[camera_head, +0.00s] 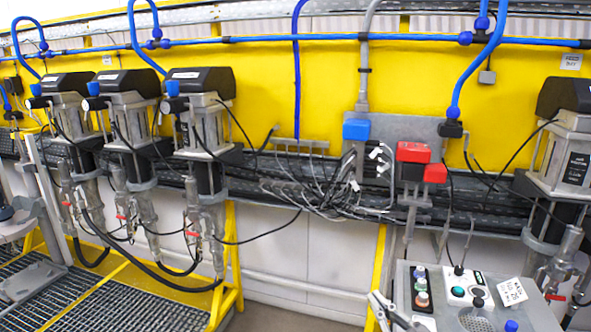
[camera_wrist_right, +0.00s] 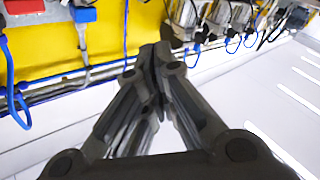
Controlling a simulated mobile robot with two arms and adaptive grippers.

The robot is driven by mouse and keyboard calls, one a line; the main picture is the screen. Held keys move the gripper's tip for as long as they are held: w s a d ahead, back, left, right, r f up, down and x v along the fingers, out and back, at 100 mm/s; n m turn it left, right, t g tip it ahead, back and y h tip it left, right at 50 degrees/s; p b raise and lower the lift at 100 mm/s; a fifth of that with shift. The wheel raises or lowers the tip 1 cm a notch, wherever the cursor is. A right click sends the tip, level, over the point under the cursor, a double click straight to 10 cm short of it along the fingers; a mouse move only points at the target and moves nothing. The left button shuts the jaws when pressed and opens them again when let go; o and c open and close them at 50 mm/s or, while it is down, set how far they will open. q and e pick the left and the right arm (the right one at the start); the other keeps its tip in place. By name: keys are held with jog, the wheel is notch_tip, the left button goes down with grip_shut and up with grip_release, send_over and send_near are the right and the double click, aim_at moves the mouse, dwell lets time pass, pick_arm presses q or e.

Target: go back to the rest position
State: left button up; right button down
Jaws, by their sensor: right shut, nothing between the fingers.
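My right gripper (camera_head: 378,300) shows only in part at the bottom of the head view, just left of the control panel (camera_head: 420,325). In the right wrist view its dark fingers (camera_wrist_right: 153,55) come together at the tips and hold nothing. It is apart from the yellow wall and the agitators.
Several agitators with black tops (camera_head: 200,82) stand at the left before a yellow wall (camera_head: 270,80). Another agitator (camera_head: 568,150) stands at the right. Red and blue boxes (camera_head: 413,152) and loose cables (camera_head: 320,195) hang at the middle. A metal grating (camera_head: 110,305) lies lower left.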

jog(key=s+d+f+m+g+h, duration=0.3)
jog(key=s+f+h, duration=0.15)
jog(key=f, duration=0.25)
jog(key=s+d+f+m+g+h, duration=0.2)
jog(key=s+f+m+g+h, duration=0.15)
jog(key=s+f, duration=0.25)
jog(key=s+a+f+g+y, duration=0.1)
jog(key=s+f+g, duration=0.3)
jog(key=s, duration=0.6)
jog(key=s+f+g, duration=0.4)
jog(key=s, duration=0.5)
notch_tip(320, 180, down, 36)
jog(key=s+r+b, duration=0.1)
jog(key=s+b, duration=0.2)
jog(key=b, duration=0.4)
jog(key=s+d+f+g+b, duration=0.2)
jog(key=s+f+b, duration=0.3)
jog(key=s+f, duration=1.1)
notch_tip(320, 180, down, 4)
jog(key=shift+d, duration=0.35)
